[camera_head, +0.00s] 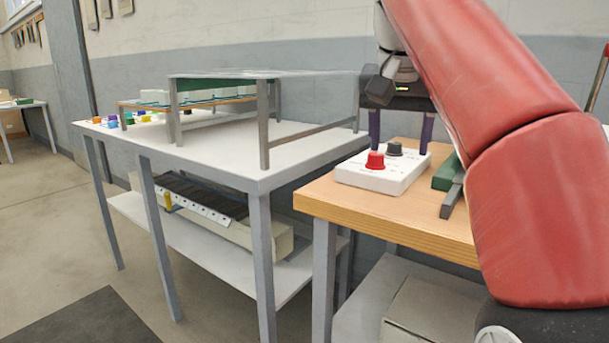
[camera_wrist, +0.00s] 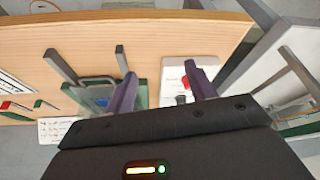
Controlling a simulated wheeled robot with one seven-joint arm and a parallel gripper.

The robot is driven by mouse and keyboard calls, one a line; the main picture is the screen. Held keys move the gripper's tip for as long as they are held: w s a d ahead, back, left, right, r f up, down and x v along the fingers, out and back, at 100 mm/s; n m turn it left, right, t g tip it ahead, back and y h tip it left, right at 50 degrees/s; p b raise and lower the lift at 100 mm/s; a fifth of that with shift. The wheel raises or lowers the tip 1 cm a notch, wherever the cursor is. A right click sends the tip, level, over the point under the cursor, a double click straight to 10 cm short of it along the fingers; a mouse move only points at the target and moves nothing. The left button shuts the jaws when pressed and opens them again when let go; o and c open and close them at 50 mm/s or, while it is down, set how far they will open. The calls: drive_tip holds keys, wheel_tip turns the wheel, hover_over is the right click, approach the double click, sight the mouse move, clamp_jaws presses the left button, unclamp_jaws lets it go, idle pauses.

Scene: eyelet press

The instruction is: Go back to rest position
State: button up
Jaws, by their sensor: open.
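My gripper (camera_head: 401,143) hangs pointing down over the wooden table (camera_head: 330,205). Its two purple fingers are apart with nothing between them. The fingers are at the back of a white control box (camera_head: 358,183) that has a red button (camera_head: 375,160) and a black knob (camera_head: 394,149). I cannot tell whether a fingertip touches the box. In the wrist view the fingers of my gripper (camera_wrist: 160,70) are spread, with the white box (camera_wrist: 203,66) partly hidden behind the right one. My red arm hides the right part of the table in the head view.
A green fixture (camera_head: 444,174) with a grey bar (camera_head: 451,197) stands right of the box. A white table (camera_head: 250,178) with a raised rack (camera_head: 264,125) adjoins on the left. Floor space is open at far left.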

drive_tip(key=s+f+n, duration=0.1)
drive_tip(key=s+f, duration=0.5)
drive_tip(key=f, duration=0.4)
drive_tip(key=s+f+n+t+y, duration=0.1)
drive_tip(key=s+f, duration=0.5)
drive_tip(key=f, duration=0.5)
drive_tip(key=s+d+f+n, duration=0.1)
drive_tip(key=s+f+n, duration=0.1)
drive_tip(key=s+f, duration=0.4)
wheel_tip(320, 180, down, 5)
drive_tip(key=shift+s+y, duration=0.3)
drive_tip(key=shift+s, duration=0.1)
